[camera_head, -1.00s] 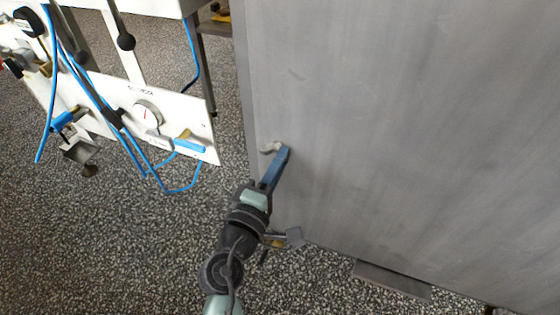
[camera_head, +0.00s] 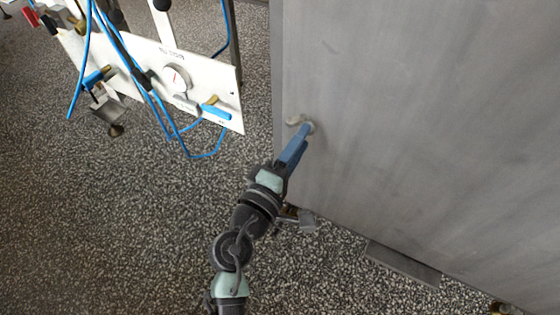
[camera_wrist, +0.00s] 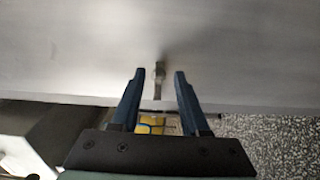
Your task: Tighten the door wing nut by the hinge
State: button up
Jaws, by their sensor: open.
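The wing nut (camera_head: 296,120) shows in the head view as a small pale piece near the left edge of the large grey metal panel (camera_head: 420,130). In the wrist view a small grey fitting (camera_wrist: 159,72), seemingly the same nut, stands out from the panel face. My gripper (camera_head: 306,130) has blue fingers and reaches up to the panel right beside the nut. In the wrist view my gripper (camera_wrist: 159,76) is open, with the fitting between the fingertips in the picture and a gap on both sides. I cannot tell whether the fingers reach around it in depth.
A white panel (camera_head: 140,68) with a gauge (camera_head: 176,78), blue hoses (camera_head: 118,50) and a blue-handled valve (camera_head: 214,110) stands to the left. A grey plate (camera_head: 402,262) juts out below the panel's lower edge. The speckled floor (camera_head: 110,220) is clear at lower left.

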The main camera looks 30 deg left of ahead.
jog(key=s+p, duration=0.1)
jog(key=s, duration=0.9)
jog(key=shift+s+a, duration=0.2)
jog(key=shift+s, duration=0.15)
jog(key=w+d+r+m+t+h+p, duration=0.1)
jog(key=w+d+r+m+p, duration=0.25)
jog(key=r, duration=0.85)
jog(key=w+d+r+m+t+p, duration=0.1)
jog(key=w+d+r+m+p, duration=0.25)
jog(key=r, duration=0.75)
jog(key=w+d+r+m+t+h+p, duration=0.1)
jog(key=w+d+r+m, duration=0.4)
jog(key=r, duration=0.7)
jog(key=s+d+r+m+t+y+p, duration=0.1)
jog(key=s+d+r+m+t+p, duration=0.15)
jog(key=s+r, duration=0.7)
jog(key=s+d+r+m+t+y+p, duration=0.1)
jog(key=s+r+m+t+p, duration=0.2)
jog(key=r, duration=1.4)
notch_tip(320, 180, up, 37)
jog(key=w+p, duration=0.1)
jog(key=p, duration=3.5)
jog(key=shift+w+a+t+y, duration=0.3)
jog(key=shift+w+a+t, duration=0.05)
jog(key=shift+a+t, duration=0.1)
jog(key=shift+f, duration=0.1)
